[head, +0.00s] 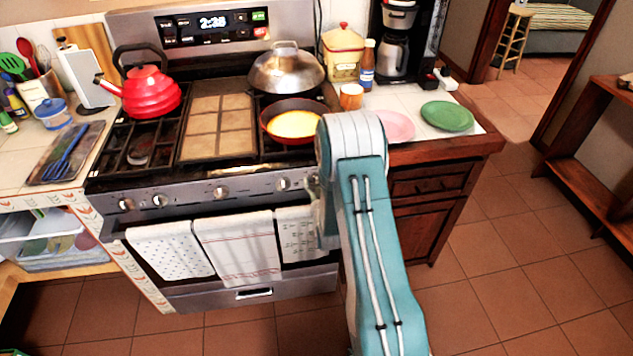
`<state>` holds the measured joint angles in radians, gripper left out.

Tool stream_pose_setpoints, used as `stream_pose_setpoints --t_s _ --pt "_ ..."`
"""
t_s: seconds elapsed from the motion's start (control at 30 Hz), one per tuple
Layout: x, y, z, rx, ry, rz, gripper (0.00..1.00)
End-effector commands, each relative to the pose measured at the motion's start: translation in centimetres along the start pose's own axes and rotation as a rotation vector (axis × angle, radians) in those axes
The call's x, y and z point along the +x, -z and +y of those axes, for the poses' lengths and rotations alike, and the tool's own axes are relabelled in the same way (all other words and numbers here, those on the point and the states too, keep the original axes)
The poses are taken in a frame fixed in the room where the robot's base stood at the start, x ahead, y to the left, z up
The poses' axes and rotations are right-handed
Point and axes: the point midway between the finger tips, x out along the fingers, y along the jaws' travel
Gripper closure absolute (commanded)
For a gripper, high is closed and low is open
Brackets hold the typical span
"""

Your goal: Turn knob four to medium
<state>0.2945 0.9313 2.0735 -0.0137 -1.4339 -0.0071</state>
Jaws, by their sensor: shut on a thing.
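The stove front panel (190,196) carries a row of round silver knobs. From the left they include a first knob (126,204), a second knob (160,200), a middle knob (221,192) and a fourth knob (283,184). My gripper (313,186) is at the right end of the panel, just right of the fourth visible knob, and is mostly hidden by my arm. It is shut on a stove knob there, which is largely covered. I cannot read any knob markings or tell that knob's setting.
A red kettle (150,94), a lidded pan (287,70) and a red skillet (292,122) with yellow food sit on the stove. Towels (237,248) hang below the knobs. A pink plate (393,125) and green plate (446,116) lie on the right counter. Tiled floor is open at right.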

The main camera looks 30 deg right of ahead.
Motion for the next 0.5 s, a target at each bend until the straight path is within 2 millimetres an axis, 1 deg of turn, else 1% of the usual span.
stream_pose_setpoints --t_s 0.27,0.5 --pt "0.07 -0.02 -0.2 -0.102 0.002 0.0 0.82" --pt "0.07 -0.07 -0.43 -0.295 0.003 0.0 0.82"
